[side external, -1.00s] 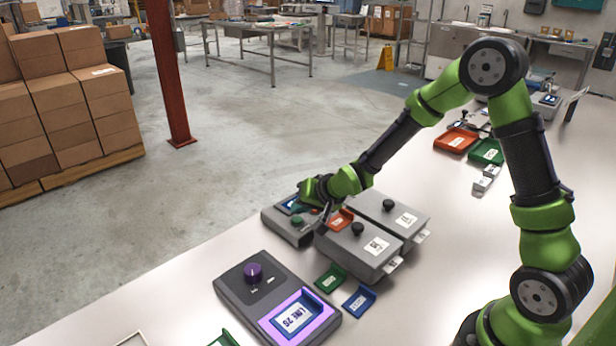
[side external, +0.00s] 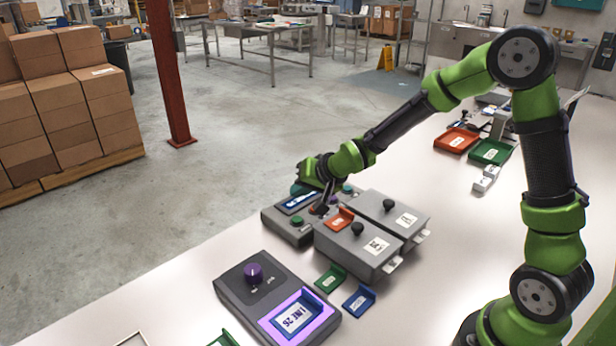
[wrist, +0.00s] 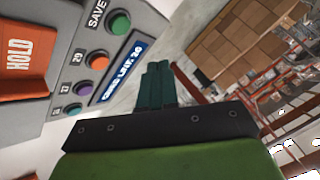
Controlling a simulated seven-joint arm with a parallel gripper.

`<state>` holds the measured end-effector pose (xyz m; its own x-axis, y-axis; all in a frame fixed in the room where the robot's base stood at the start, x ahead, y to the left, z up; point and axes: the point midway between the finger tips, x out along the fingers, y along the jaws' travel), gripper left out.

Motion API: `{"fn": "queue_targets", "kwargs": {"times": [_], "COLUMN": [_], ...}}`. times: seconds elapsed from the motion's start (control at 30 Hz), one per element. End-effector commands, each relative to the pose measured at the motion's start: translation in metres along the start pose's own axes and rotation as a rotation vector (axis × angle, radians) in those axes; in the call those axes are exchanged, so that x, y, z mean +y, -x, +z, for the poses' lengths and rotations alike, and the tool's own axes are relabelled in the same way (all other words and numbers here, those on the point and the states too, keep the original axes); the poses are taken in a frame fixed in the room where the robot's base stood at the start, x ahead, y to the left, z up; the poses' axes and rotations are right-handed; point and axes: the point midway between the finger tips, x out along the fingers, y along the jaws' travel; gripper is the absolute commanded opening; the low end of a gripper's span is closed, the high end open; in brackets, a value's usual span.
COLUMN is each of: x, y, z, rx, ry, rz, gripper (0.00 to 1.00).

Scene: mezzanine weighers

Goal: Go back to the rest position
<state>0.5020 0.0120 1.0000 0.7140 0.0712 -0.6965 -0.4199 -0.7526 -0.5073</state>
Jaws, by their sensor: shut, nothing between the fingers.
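My gripper (side external: 322,209) is shut and empty, above the grey button box (side external: 275,228) behind the two grey lidded boxes. In the wrist view the dark teal fingers (wrist: 157,84) are together. The button box shows there with a green button (wrist: 119,22) marked SAVE, an orange button (wrist: 97,59), a purple button and a teal button. Its blue display (wrist: 124,68) has white text that is only partly readable. An orange HOLD tray (wrist: 30,50) lies close to the camera at the left. I see no contact between the fingers and the buttons.
Two grey boxes with black knobs (side external: 357,229) stand in front of my gripper. A grey unit with a purple knob (side external: 253,272) sits nearer the camera.

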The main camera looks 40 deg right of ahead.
Motion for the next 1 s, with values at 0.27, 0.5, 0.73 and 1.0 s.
{"fn": "queue_targets", "kwargs": {"times": [0.27, 0.5, 0.73, 1.0], "x": [0.001, 0.029, 0.038, 0.04], "y": [0.0, 0.024, 0.108, 0.215], "z": [0.001, 0.032, 0.051, 0.082], "rx": [-0.004, -0.152, -0.249, -0.293], "ry": [0.01, 0.086, 0.185, 0.255], "rz": [0.003, 0.12, 0.191, 0.154], "gripper": [0.0, 0.0, 0.0, 0.0]}}
